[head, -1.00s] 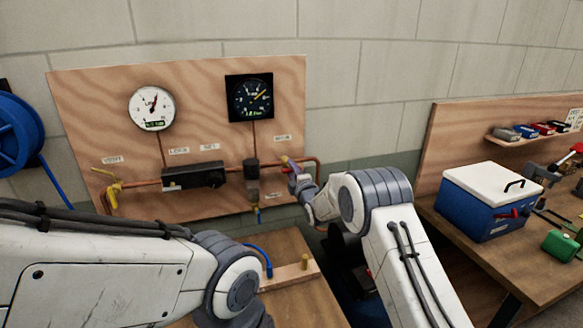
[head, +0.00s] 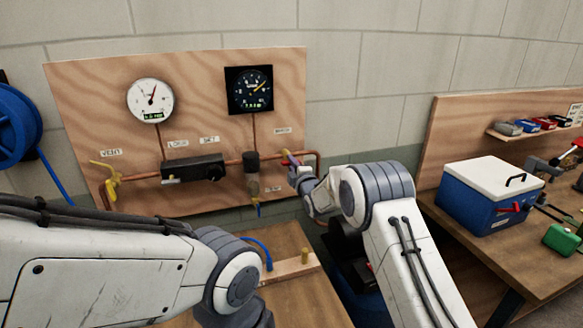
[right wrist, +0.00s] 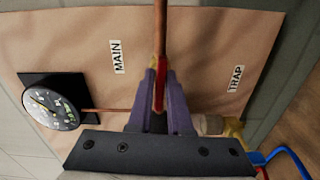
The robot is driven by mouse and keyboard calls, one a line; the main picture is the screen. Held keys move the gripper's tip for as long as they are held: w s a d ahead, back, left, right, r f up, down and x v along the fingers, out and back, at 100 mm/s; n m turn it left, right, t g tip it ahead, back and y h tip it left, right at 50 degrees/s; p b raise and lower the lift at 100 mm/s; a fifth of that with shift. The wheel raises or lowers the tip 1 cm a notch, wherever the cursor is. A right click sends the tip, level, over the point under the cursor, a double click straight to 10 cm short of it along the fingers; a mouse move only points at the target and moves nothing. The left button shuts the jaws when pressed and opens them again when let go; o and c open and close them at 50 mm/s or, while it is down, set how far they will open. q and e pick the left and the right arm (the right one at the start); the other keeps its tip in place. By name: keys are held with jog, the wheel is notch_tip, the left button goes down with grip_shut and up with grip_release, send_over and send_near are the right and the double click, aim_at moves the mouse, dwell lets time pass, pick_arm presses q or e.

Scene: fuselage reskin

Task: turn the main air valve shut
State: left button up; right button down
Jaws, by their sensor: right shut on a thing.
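The main air valve's red handle (right wrist: 159,88) shows in the right wrist view, lined up with the copper pipe (right wrist: 160,30). My right gripper (right wrist: 158,92) is shut on it, with a purple finger on each side. In the head view my right gripper (head: 289,158) is at the right end of the pipework, below the MAIN label (head: 283,131). The fingers hide most of the handle and the valve body there. My left arm comes in from the left, and its gripper is cut off by the bottom edge.
A white gauge (head: 150,101) and a black gauge (head: 249,90) hang on the plywood board (head: 205,75). A yellow vent valve (head: 112,185) is at left. A blue cooler (head: 482,205) stands on the right bench. A workbench with a wooden block (head: 300,266) lies below the board.

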jog(key=m+b, duration=0.2)
jog(key=b, duration=0.1)
jog(key=m+b, duration=0.5)
jog(key=b, duration=0.2)
jog(key=shift+f+m, duration=0.3)
jog(key=m+b, duration=0.2)
jog(key=m, duration=0.2)
jog(key=shift+r+b, duration=0.15)
jog(key=shift+b, duration=0.2)
jog(key=m+b, duration=0.1)
jog(key=m, duration=0.4)
jog(key=shift+r, duration=0.1)
jog(key=shift+m, duration=0.3)
jog(key=c, duration=0.9)
grip_release()
